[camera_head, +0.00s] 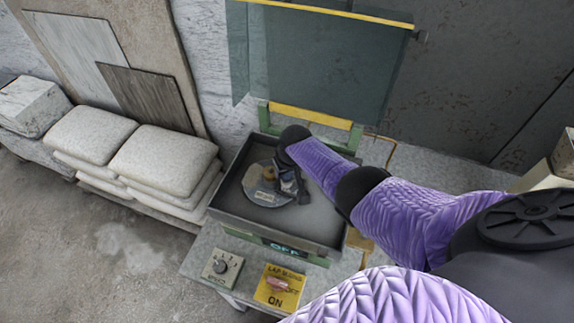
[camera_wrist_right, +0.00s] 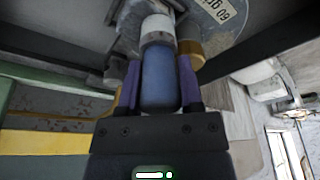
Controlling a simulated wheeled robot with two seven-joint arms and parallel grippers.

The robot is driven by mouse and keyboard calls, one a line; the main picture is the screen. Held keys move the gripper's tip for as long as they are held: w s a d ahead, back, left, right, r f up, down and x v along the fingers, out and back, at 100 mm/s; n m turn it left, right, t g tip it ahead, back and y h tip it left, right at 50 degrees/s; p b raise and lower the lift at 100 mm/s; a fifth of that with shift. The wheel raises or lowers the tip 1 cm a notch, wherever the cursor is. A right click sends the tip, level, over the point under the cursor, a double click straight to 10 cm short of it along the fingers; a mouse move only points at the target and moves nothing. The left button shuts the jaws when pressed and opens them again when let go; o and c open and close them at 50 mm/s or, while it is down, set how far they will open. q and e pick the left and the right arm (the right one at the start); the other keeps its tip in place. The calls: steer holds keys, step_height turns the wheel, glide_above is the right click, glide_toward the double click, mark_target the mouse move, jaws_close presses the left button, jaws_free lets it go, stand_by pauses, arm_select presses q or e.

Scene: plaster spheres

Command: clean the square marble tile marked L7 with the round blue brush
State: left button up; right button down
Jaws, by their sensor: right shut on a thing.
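In the wrist view my right gripper (camera_wrist_right: 159,88) is shut on a blue cylinder (camera_wrist_right: 158,78) with a pale collar at its far end. I cannot tell whether this is the round blue brush, as no bristles show. In the head view my right gripper (camera_head: 290,186) is low inside a grey tray, over the right side of a round grey disc (camera_head: 257,197). The disc's label, partly readable as "60 gri", shows in the wrist view (camera_wrist_right: 212,14). I see no square tile marked L7. My left gripper is out of view.
The grey tray (camera_head: 228,214) has raised walls, with a tinted guard (camera_head: 320,60) above. A brass-coloured piece (camera_head: 268,173) is by the disc. In front are a dial box (camera_head: 222,267) and a yellow switch panel (camera_head: 280,287). Stacked pale sacks (camera_head: 163,160) stand left.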

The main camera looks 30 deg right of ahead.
steer(key=shift+s+a+p, duration=0.45)
steer(key=shift+a, duration=0.15)
steer(key=shift+w+d+f+b, duration=0.1)
steer(key=shift+d+b, duration=0.1)
steer(key=shift+b, duration=0.2)
steer(key=shift+w+d+b, duration=0.35)
steer(key=shift+w, duration=0.05)
steer(key=shift+w+d+b, duration=0.25)
steer(key=shift+d+b, duration=0.15)
steer(key=shift+b, duration=0.15)
steer(key=shift+s+a+r+p, duration=0.2)
steer(key=shift+s+a+p, duration=0.15)
steer(key=shift+p, duration=0.35)
steer(key=shift+s+a+p, duration=0.4)
steer(key=shift+a+p, duration=0.2)
steer(key=shift+p, duration=0.15)
steer(key=shift+w+d+r, duration=0.4)
steer(key=shift+d+r, duration=0.1)
steer(key=shift+r, duration=0.15)
